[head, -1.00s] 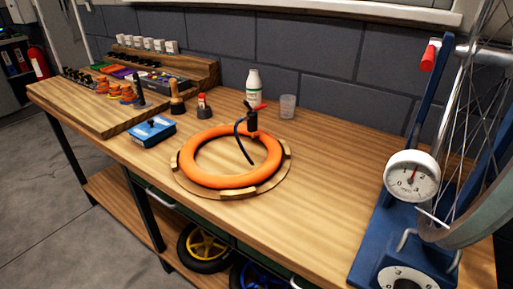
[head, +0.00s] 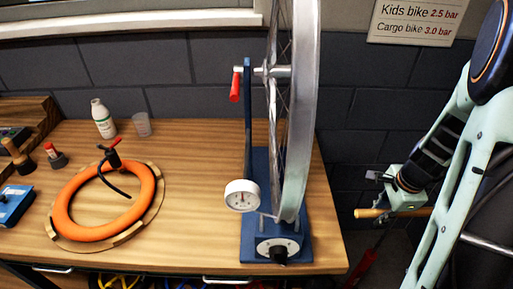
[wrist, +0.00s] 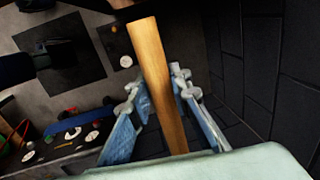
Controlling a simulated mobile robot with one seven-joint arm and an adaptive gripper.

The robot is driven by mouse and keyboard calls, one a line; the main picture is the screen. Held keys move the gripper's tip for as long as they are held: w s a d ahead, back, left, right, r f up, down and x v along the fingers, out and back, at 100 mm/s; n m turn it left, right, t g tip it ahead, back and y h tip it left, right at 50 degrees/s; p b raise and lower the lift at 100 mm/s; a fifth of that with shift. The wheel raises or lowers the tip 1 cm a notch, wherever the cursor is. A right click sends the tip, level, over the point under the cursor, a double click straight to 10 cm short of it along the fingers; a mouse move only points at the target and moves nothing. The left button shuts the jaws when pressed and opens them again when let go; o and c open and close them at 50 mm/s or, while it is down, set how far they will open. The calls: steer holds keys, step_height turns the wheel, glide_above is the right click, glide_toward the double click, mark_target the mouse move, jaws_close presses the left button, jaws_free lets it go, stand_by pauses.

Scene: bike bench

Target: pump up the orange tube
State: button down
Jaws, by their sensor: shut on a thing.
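The orange tube (head: 92,207) lies as a ring in a round wooden holder (head: 154,215) on the left of the bench. A black pump head (head: 114,160) with a red lever (head: 116,142) sits at the tube's far edge, and a short black hose crosses the ring. My gripper (head: 378,196) is at the right, off the bench end, shut on a wooden handle (head: 370,213). In the wrist view the handle (wrist: 160,75) runs between my two fingers. A red, partly hidden part (head: 362,267) shows low below the handle; I cannot tell how they join.
A blue wheel stand (head: 262,218) with a wheel (head: 298,110) and a round gauge (head: 242,195) stands at the bench's right end. A white bottle (head: 103,119) and a clear cup (head: 142,124) stand at the back. A pressure sign (head: 418,22) hangs on the wall.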

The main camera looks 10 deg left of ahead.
step_height(320, 180, up, 11)
steer(key=p, duration=0.8)
steer(key=shift+w, duration=0.1)
steer(key=shift+f, duration=0.1)
step_height(320, 180, down, 29)
steer(key=b, duration=2.4)
steer(key=shift+r, duration=0.3)
step_height(320, 180, up, 28)
steer(key=p, duration=2.5)
steer(key=shift+r, duration=0.25)
